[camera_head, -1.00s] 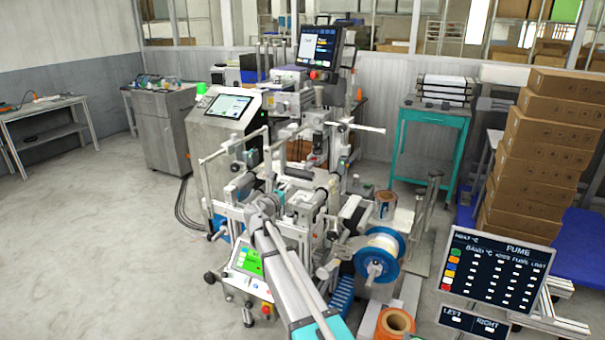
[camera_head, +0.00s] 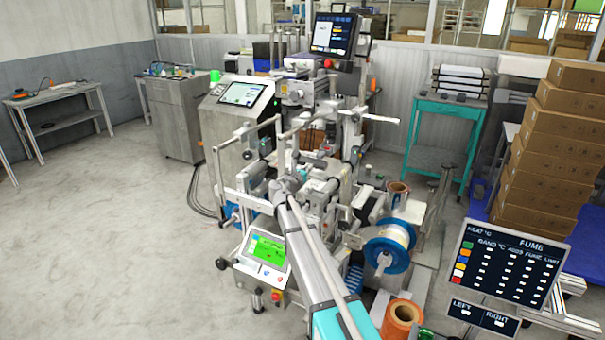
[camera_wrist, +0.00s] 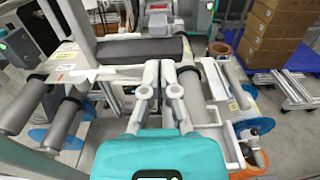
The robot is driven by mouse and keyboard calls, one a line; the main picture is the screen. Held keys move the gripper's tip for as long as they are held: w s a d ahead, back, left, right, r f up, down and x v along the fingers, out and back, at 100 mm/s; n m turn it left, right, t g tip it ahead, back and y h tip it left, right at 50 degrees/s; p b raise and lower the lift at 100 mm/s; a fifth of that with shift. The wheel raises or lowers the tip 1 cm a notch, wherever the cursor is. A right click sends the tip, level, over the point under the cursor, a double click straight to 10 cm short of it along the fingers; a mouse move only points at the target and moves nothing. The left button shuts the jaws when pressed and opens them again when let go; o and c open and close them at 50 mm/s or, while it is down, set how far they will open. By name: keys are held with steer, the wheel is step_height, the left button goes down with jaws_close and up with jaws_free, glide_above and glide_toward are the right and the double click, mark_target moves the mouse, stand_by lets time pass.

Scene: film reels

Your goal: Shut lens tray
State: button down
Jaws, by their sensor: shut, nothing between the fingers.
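My gripper (camera_wrist: 160,82) shows in the wrist view with its fingers together and nothing between them, over the film machine's frame and rollers. In the head view my arm reaches up from the bottom to the machine (camera_head: 330,180), and the fingertips are hard to make out there. I cannot pick out the lens tray for certain in either view. A small white open tray-like part (camera_wrist: 248,132) sits right of my gripper in the wrist view, but I cannot tell if it is the lens tray.
Grey rollers (camera_wrist: 66,120) stand left of my gripper. A blue-and-white reel (camera_head: 388,248) and an orange roll (camera_head: 402,318) are right of my arm. A sign board (camera_head: 508,262) and stacked boxes (camera_head: 570,150) stand at right. The floor (camera_head: 110,250) at left is clear.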

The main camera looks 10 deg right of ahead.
mark_target(319, 157)
steer(key=x, duration=0.7)
steer(key=shift+d, duration=0.1)
steer(key=x, duration=0.3)
steer(key=shift+w, duration=0.3)
steer(key=shift+w+d, duration=0.15)
steer(key=shift+d, duration=0.1)
steer(key=shift+s+a, duration=0.25)
steer(key=shift+s, duration=0.2)
steer(key=v, duration=1.3)
steer(key=shift+a, duration=0.2)
steer(key=shift+s, duration=0.1)
